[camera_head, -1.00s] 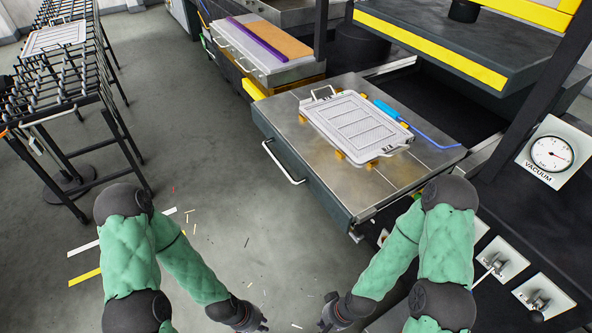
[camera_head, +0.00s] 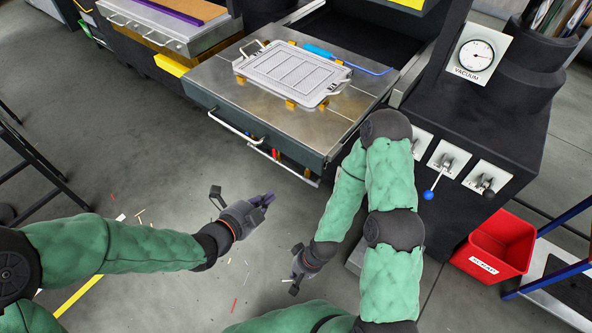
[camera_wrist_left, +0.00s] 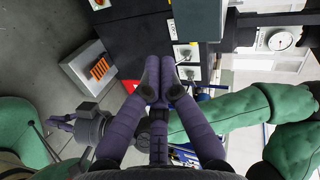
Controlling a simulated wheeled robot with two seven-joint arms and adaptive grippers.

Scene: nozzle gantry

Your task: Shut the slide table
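The slide table (camera_head: 218,80) has a steel top and stands out from the black machine, so it is open. Its front handle (camera_head: 236,126) is a bright bar on the edge facing me. On its top lie a grey framed plate (camera_head: 290,72) on orange blocks and a blue tool (camera_head: 318,51). My left gripper (camera_head: 268,199) is below and in front of the handle, apart from it. Its purple fingers meet in the left wrist view (camera_wrist_left: 160,92), with nothing between them. My right gripper (camera_head: 296,264) hangs lower, beside the machine; its fingers are too unclear to judge.
A vacuum gauge (camera_head: 477,57) and several valve switches, one with a blue knob (camera_head: 428,194), are on the machine's right side. A red bin (camera_head: 497,245) stands on the floor at right. Another bench (camera_head: 160,22) is at back left. The floor before the slide table is mostly clear.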

